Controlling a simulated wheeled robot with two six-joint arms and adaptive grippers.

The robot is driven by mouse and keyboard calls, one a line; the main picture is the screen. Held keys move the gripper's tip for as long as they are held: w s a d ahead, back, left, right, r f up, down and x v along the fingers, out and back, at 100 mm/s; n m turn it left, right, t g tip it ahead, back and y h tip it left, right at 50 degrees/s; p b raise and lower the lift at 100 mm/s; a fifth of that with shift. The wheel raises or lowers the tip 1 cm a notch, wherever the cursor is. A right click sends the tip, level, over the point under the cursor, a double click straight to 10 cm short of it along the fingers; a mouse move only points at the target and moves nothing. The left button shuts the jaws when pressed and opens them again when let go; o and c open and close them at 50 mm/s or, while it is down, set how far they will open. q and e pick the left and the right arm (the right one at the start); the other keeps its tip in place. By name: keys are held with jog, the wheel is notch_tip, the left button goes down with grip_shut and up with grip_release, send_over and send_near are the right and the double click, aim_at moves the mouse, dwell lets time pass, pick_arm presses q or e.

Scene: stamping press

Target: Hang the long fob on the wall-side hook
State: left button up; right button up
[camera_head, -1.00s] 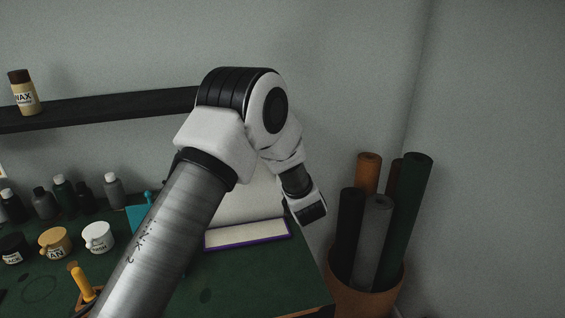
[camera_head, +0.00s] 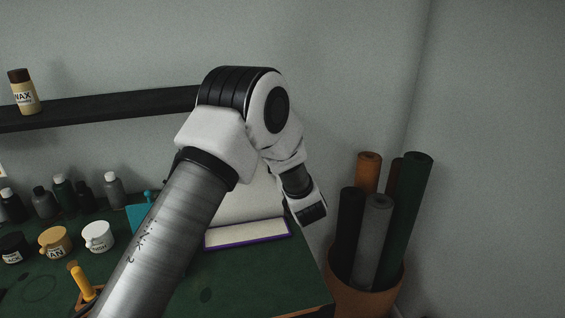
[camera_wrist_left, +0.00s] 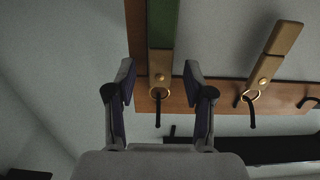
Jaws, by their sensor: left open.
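In the left wrist view, my left gripper (camera_wrist_left: 159,72) is open, its fingers apart on either side of a long strap-like fob (camera_wrist_left: 161,60). This fob is green with a tan end and a brass ring. The ring sits at a dark hook (camera_wrist_left: 157,112) near the left end of a wooden rail (camera_wrist_left: 204,93) and appears to be around it. The fob's far end is cut off by the top edge. A shorter tan fob (camera_wrist_left: 277,52) has its ring at the middle hook (camera_wrist_left: 250,112). In the head view my left arm shows, but its fingers cannot be made out.
Another hook (camera_wrist_left: 308,102) at the right appears bare. In the head view, a dark shelf (camera_head: 120,108) runs along the wall behind my arm. A green bench (camera_head: 240,270) holds jars and bottles. A bin (camera_head: 365,295) of rolled material stands right of the bench.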

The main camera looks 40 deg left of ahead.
pick_arm(q)
jog(key=v, duration=0.7)
jog(key=shift+s+d, duration=0.25)
jog(key=shift+d, duration=0.05)
dwell(0.8)
